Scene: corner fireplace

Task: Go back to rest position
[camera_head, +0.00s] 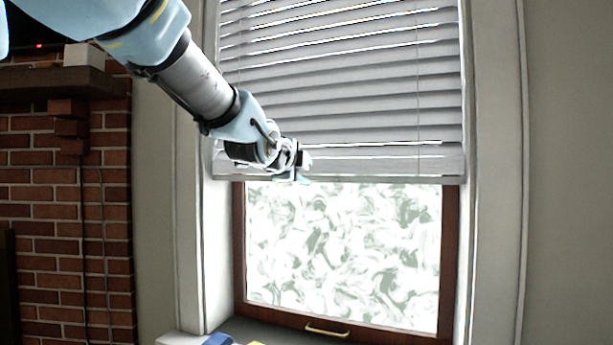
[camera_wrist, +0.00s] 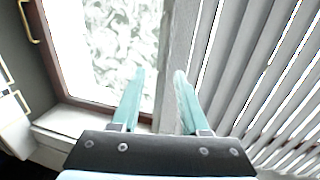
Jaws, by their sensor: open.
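My gripper (camera_head: 300,172) is at the end of my arm, which reaches in from the upper left in the head view. It is in front of the lower left part of the window blind (camera_head: 340,90), near the blind's bottom edge. The blind's slats (camera_wrist: 260,80) fill the right side of that view, and the window pane (camera_wrist: 110,40) is on the left. I cannot tell whether a finger touches the blind.
The window (camera_head: 340,255) has a brown frame and a brass handle (camera_head: 327,330) at its bottom. A brick fireplace (camera_head: 60,220) with a dark mantel (camera_head: 55,84) is at the left; a white box (camera_head: 84,54) stands on the mantel. Partly cut-off objects (camera_head: 215,340) show at the bottom edge.

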